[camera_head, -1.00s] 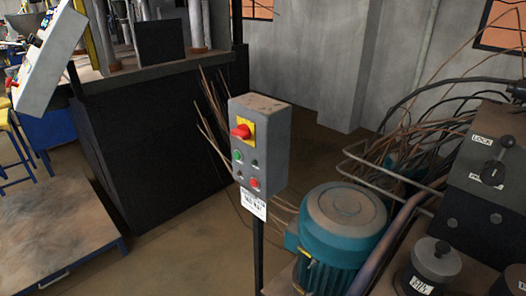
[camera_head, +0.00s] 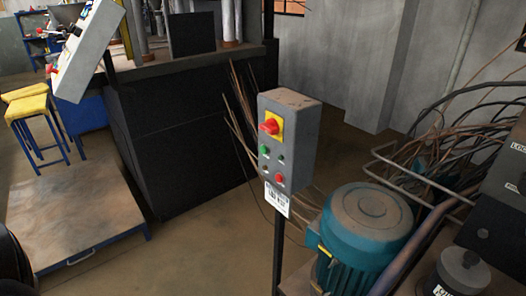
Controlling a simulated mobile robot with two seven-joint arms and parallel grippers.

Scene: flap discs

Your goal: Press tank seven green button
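A grey control box (camera_head: 289,146) stands on a thin dark post in the middle of the view. Its front has a red mushroom button on a yellow plate (camera_head: 271,126) at the top. A green button (camera_head: 264,149) sits below it at the left, with a small dark knob beside it. A red button (camera_head: 279,178) is lower right. A white label (camera_head: 276,198) hangs under the box; its text is too small to read. Neither gripper is in view. A dark rounded shape at the lower left edge cannot be made out.
A teal motor (camera_head: 366,236) stands right of the post, with cables and pipes behind it. A black machine base (camera_head: 185,140) is behind at left. A low wooden platform (camera_head: 85,225) and yellow stools (camera_head: 27,105) are at left. Open floor (camera_head: 215,255) lies before the box.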

